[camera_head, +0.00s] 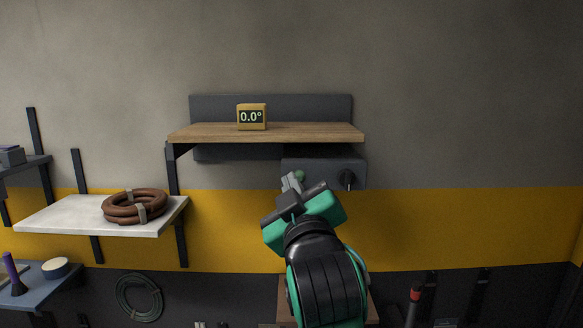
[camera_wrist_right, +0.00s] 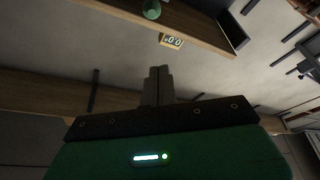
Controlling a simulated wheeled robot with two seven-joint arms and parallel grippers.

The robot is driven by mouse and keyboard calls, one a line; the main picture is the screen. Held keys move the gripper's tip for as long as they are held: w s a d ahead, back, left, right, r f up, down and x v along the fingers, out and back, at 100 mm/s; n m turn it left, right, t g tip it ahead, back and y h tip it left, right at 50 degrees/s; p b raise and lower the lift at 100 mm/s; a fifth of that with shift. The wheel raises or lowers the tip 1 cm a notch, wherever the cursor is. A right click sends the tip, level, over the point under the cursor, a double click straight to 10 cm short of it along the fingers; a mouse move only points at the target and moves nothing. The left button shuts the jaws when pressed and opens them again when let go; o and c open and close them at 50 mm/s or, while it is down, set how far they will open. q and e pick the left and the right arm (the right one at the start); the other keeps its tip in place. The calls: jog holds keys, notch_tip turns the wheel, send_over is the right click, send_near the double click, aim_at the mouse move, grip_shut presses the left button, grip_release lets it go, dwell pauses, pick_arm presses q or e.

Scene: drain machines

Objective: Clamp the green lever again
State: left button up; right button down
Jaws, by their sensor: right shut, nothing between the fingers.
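A small round green knob (camera_head: 299,175), which I take to be the green lever's end, shows on the dark grey box (camera_head: 325,170) under the wooden shelf. My right gripper (camera_head: 291,182) is just in front of it and partly covers the box in the head view. Its fingers are shut together with nothing between them. In the right wrist view the green ball (camera_wrist_right: 152,9) is at the top edge, beyond and apart from the shut fingertips (camera_wrist_right: 157,70). The rest of the lever is hidden. My left gripper is not in view.
A yellow display (camera_head: 252,117) reading 0.0° stands on the wooden shelf (camera_head: 300,131) above the gripper. A black knob (camera_head: 347,179) is on the box's right. A white shelf (camera_head: 70,216) with a brown coiled hose (camera_head: 135,207) is at left. Wall space at right is clear.

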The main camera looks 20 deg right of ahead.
aim_at(299, 178)
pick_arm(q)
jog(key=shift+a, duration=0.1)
pick_arm(e)
jog(key=shift+s+a+r, duration=0.1)
